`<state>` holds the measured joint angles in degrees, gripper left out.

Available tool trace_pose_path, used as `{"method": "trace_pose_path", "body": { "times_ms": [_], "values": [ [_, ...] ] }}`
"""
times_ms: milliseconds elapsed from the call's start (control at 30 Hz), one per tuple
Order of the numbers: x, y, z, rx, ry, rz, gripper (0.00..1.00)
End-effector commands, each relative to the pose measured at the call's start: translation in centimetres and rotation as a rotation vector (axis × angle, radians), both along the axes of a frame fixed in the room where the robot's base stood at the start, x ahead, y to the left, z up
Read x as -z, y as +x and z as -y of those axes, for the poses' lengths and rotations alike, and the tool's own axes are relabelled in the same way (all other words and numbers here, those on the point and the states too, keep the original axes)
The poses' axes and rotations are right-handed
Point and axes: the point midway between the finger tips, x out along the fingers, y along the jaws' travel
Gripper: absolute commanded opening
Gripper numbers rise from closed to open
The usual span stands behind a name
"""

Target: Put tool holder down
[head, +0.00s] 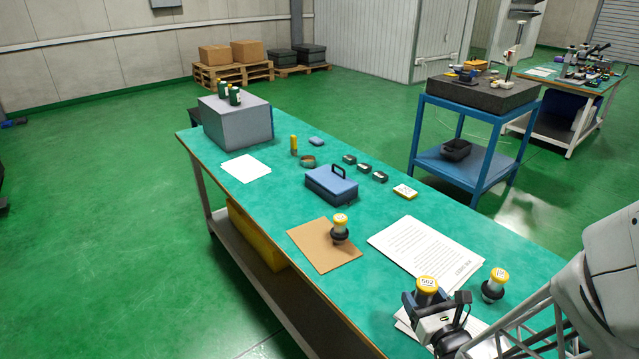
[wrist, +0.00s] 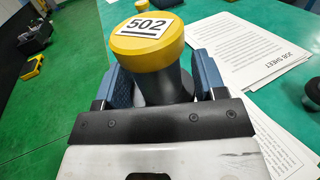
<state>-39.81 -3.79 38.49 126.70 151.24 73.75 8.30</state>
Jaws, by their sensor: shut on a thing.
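My gripper (head: 430,298) is at the near right end of the green bench, shut on a tool holder (head: 427,284) with a yellow cap and a label reading 502. In the wrist view the same tool holder (wrist: 150,45) stands between the blue fingers, its dark body gripped and its lower end hidden. Whether it touches the surface below cannot be told. A second tool holder (head: 340,229) with a yellow cap stands on a brown board (head: 312,252). A third tool holder (head: 495,285) stands on the bench to the right of my gripper.
Printed sheets (head: 425,250) lie on the bench (head: 375,215), some beside and under my gripper. A blue toolbox (head: 331,187), several small dark boxes, a yellow packet (head: 405,191) and a grey cabinet (head: 236,122) stand farther back. Bare bench shows between the brown board and the sheets.

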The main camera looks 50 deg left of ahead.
Motion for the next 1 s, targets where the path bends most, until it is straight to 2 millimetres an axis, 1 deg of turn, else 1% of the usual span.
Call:
{"method": "trace_pose_path", "body": {
  "times_ms": [33,100,300,600,700,1000],
  "values": [
    [-0.1,-0.7,-0.8,-0.012,0.001,0.0,0.26],
    [0.0,-1.5,-1.7,-0.022,0.001,-0.001,0.26],
    [0.0,-3.7,-4.0,-0.052,0.002,-0.006,0.26],
    [0.0,-6.3,-6.3,-0.084,0.002,-0.009,0.26],
    [1.4,-6.3,-6.3,-0.083,-0.002,-0.011,0.26],
    [4.3,-6.2,-6.3,-0.083,0.0,-0.01,0.26]
  ]
}}
